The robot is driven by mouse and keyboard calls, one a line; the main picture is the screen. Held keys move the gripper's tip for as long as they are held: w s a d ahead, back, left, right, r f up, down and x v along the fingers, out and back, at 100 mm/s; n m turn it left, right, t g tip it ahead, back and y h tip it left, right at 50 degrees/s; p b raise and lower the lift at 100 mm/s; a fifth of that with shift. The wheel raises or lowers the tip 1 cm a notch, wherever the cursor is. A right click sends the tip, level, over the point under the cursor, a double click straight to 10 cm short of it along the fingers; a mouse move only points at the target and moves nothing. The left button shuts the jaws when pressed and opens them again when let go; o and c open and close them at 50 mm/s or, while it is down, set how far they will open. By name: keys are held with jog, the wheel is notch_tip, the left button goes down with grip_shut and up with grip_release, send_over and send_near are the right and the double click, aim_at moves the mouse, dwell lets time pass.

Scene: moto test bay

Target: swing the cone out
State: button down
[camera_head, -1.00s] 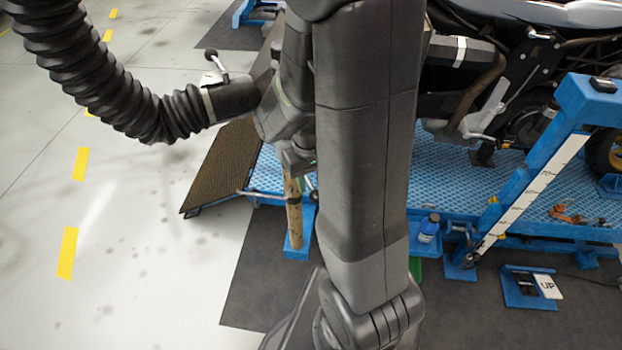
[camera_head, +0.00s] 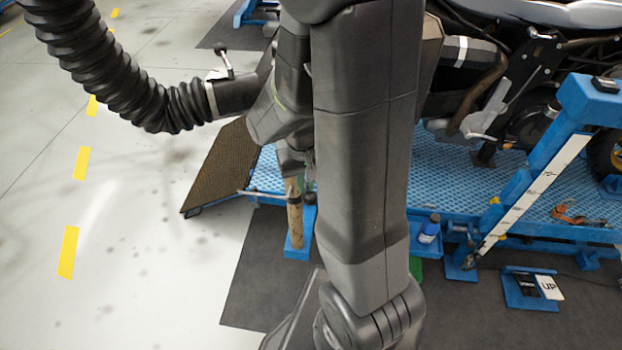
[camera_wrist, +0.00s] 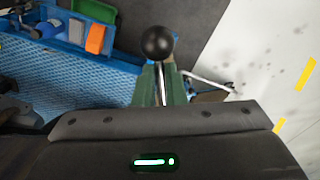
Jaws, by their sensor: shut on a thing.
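The black ribbed hose (camera_head: 115,85) ends in a dark, banded cuff (camera_head: 236,96), which looks like the cone. A small lever with a dark knob (camera_head: 221,49) stands up from this cuff. The cuff's far end is hidden behind my arm. In the wrist view my gripper (camera_wrist: 161,72) has its green jaws shut on a thin metal rod (camera_wrist: 162,90) topped by a black ball knob (camera_wrist: 157,43). In the head view my gripper is mostly hidden behind my arm. I cannot tell how the held rod joins the cuff.
A motorcycle (camera_head: 505,85) stands on the blue lift (camera_head: 470,180), right of my arm. A brown ramp (camera_head: 225,165) adjoins the lift at left. The floor at left is clear.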

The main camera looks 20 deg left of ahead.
jog(key=a+m, duration=1.5)
jog(key=a, duration=0.2)
jog(key=shift+s+a, duration=0.15)
jog(key=shift+a, duration=0.05)
jog(key=c, duration=1.5)
grip_release()
notch_tip(320, 180, up, 14)
